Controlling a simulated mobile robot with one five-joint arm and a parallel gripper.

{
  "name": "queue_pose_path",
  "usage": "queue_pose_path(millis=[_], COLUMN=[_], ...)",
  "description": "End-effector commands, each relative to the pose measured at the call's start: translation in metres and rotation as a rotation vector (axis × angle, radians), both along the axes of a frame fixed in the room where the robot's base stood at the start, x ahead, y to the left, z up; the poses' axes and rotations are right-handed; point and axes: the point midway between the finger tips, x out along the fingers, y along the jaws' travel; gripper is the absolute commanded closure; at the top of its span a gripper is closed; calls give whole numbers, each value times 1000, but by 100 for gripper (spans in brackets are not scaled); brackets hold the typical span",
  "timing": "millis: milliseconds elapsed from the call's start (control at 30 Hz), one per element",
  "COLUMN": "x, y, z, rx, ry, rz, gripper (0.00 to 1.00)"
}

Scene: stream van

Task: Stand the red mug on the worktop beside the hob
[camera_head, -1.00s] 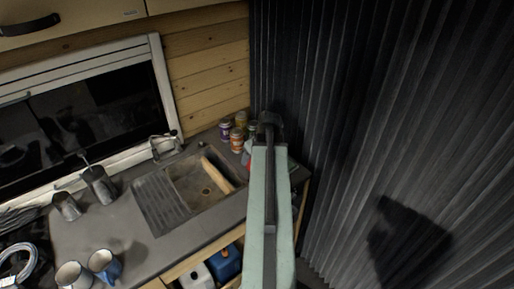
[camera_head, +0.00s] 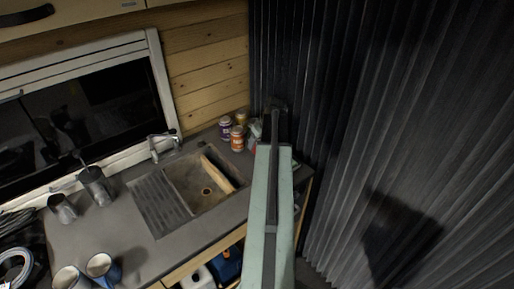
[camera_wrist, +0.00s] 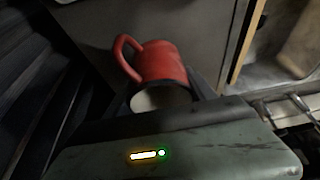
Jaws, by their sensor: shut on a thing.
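The red mug (camera_wrist: 165,66) shows in the wrist view, tilted, with its pale open mouth towards the camera and its handle at the upper left. My gripper (camera_wrist: 163,92) is shut on it; the dark fingers are partly hidden behind the wrist housing. In the head view my arm hides the gripper, and a small red patch beside the arm cannot be told for certain as the mug. The grey worktop (camera_head: 128,219) runs along the left of the head view. I cannot make out the hob in either view.
A sink (camera_head: 187,191) with a wooden board (camera_head: 219,171) is set in the worktop. Jars (camera_head: 237,139) stand at its back corner. Metal cups (camera_head: 96,186) and blue-white mugs (camera_head: 103,268) stand to the left. A dark pleated curtain (camera_head: 385,120) closes off the right.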

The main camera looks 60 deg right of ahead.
Motion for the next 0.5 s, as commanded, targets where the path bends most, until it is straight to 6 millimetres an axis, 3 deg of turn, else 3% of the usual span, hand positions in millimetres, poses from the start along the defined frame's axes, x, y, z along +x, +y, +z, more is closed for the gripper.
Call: queue_pose_path(millis=[33, 167, 500], x=[-1, -1, 0], y=[0, 0, 1], z=[-14, -28, -27], rx=[0, 0, 0], ry=[0, 0, 0], rz=[-2, -2, 0], gripper=[95, 95, 95])
